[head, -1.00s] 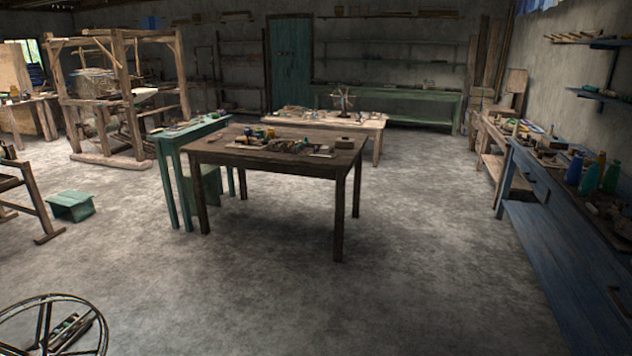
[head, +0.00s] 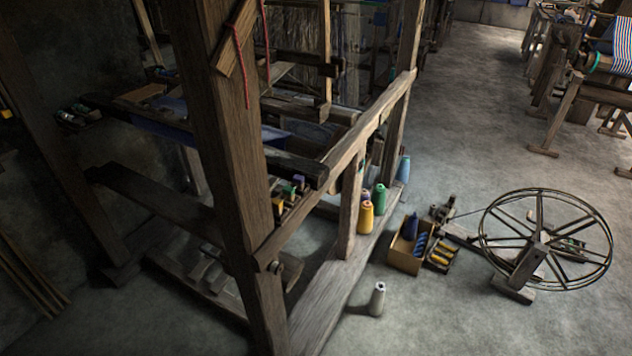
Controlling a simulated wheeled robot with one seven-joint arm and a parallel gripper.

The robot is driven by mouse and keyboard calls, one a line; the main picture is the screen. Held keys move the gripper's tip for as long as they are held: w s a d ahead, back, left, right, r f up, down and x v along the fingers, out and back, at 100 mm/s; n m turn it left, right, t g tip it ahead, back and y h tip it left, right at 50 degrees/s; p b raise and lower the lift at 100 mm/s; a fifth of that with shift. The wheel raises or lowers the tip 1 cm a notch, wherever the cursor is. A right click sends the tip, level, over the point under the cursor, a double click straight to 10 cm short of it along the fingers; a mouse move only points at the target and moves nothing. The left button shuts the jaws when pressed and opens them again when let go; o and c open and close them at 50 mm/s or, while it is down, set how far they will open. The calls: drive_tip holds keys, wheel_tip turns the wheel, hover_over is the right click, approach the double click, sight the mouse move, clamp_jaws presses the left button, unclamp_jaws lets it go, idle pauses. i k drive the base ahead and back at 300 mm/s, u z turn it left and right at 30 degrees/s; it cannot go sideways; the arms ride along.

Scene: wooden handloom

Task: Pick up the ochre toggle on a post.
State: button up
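A small ochre-yellow piece (head: 278,206), which looks like the ochre toggle, shows in the head view on the near part of the wooden loom, just right of its thick front upright (head: 232,150). A green piece (head: 289,192) and a purple piece (head: 299,181) stand in a row behind it. They are too small and dark to tell how each sits on its post. My gripper is not in view.
Yellow (head: 366,217) and green (head: 379,198) thread cones stand on the loom's base beam. A white cone (head: 377,299) stands on the floor near a box of bobbins (head: 405,258) and a spoked wheel (head: 545,240). Open floor lies at the lower right.

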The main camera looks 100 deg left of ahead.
sight(278, 204)
drive_tip(key=u, duration=2.6)
drive_tip(key=i, duration=2.1)
drive_tip(key=u, duration=2.3)
